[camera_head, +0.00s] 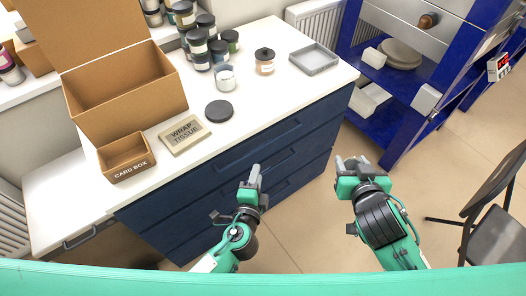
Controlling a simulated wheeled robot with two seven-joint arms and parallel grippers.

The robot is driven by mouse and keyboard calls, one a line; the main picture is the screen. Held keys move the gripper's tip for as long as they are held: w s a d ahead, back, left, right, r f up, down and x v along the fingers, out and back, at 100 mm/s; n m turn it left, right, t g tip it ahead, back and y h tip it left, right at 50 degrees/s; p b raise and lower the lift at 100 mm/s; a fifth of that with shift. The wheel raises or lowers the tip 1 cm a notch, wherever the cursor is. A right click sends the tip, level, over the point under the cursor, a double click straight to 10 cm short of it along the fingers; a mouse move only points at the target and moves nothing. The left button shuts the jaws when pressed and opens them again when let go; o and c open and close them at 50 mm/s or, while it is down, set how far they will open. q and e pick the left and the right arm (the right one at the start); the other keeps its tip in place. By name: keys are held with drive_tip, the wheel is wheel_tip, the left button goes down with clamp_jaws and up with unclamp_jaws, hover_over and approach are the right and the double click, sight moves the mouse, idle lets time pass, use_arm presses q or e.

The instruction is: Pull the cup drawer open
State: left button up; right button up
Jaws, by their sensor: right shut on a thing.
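The dark blue cabinet (160,222) has stacked drawers under a white top, with long recessed grips such as the upper one (283,139). All its drawers look closed, and none has a readable label marking it as the cup drawer. My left gripper (253,175) is in front of the drawer fronts, pointing at them; its fingers are seen edge-on, so I cannot tell whether it is open. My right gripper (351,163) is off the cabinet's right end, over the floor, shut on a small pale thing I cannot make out. Contact with the cabinet is not visible.
On the top are an open cardboard box (127,100), a small card box (128,168), a wrap tissue pad (185,135), a black disc (219,111), jars (265,62) and a grey tray (314,58). A blue rack (385,117) and a dark chair (493,226) stand right.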

use_arm(q)
drive_tip(key=x, duration=1.1)
drive_tip(key=shift+w+p, duration=0.2)
drive_tip(key=shift+p, duration=0.1)
drive_tip(key=shift+c, duration=0.2)
clamp_jaws()
